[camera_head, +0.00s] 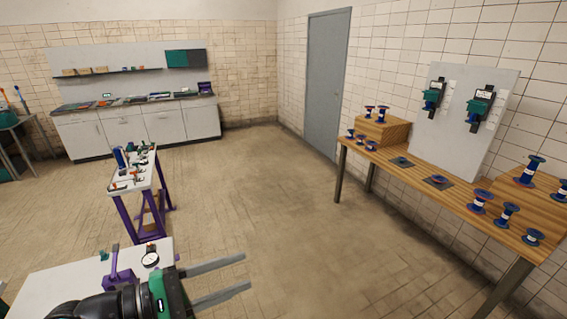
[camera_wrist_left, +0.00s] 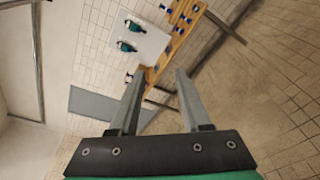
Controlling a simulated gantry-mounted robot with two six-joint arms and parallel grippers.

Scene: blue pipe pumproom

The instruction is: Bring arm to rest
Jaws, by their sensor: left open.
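My left gripper (camera_head: 222,281) comes in from the lower left of the head view, its two grey fingers spread apart and pointing right. Nothing is between the fingers. It also shows in the left wrist view (camera_wrist_left: 157,88), open and empty, with the room seen beyond it. In the head view the gripper is beside and partly in front of a white table at the lower left. My right gripper is not in view.
The white table (camera_head: 50,285) carries a gauge (camera_head: 150,259) and a purple part (camera_head: 118,276). A purple-legged bench (camera_head: 150,178) stands behind it. A wooden table (camera_head: 425,185) with several blue spools stands along the right wall. White cabinets (camera_head: 140,127) line the back. The middle floor is clear.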

